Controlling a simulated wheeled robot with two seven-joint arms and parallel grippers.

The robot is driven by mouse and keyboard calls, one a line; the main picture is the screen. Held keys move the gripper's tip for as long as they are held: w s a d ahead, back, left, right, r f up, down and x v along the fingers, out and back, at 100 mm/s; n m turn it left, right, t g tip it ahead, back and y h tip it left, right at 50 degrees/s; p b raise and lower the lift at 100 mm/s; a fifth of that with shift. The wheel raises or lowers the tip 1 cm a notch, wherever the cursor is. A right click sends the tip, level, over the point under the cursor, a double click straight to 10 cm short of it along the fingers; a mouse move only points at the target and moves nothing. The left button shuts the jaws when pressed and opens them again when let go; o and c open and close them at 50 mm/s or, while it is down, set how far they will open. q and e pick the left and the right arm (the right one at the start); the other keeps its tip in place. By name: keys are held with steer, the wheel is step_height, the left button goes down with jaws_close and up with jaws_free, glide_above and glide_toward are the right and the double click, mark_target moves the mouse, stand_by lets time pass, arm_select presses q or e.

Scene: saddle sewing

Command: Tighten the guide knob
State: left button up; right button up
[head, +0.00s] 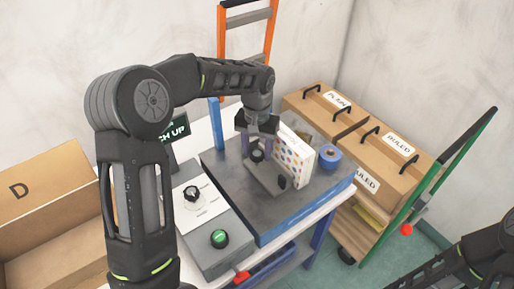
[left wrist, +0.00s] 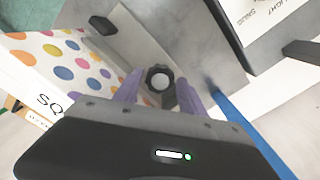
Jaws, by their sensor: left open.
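The dark guide knob (head: 257,155) stands at the back end of a grey guide plate (head: 266,178) on the machine's flat top. In the left wrist view the knob (left wrist: 159,78) is round and lobed with a pale centre. My left gripper (head: 260,141) points down over it. In the left wrist view, my left gripper's two fingers (left wrist: 160,92) are open, one on each side of the knob. A gap shows at the sides; I cannot tell whether either finger touches it. My right gripper is out of view; only dark right arm links show at the lower right.
A dotted white box (head: 295,152) stands close beside the guide, with a blue tape roll (head: 329,157) to its right. A control panel with a dial (head: 192,194) and green button (head: 219,238) is at front left. Wooden boxes (head: 372,140) stand behind right.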

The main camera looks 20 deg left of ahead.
arm_select(q)
jaws_close()
stand_by(0.6)
steer(key=shift+m, duration=0.5)
steer(key=m+b, duration=0.1)
steer(key=m, duration=0.1)
steer(key=shift+m, duration=0.3)
steer(key=m, duration=0.4)
steer(key=shift+m, duration=0.3)
steer(key=m, duration=0.4)
steer(key=shift+m, duration=0.3)
steer(key=m, duration=0.4)
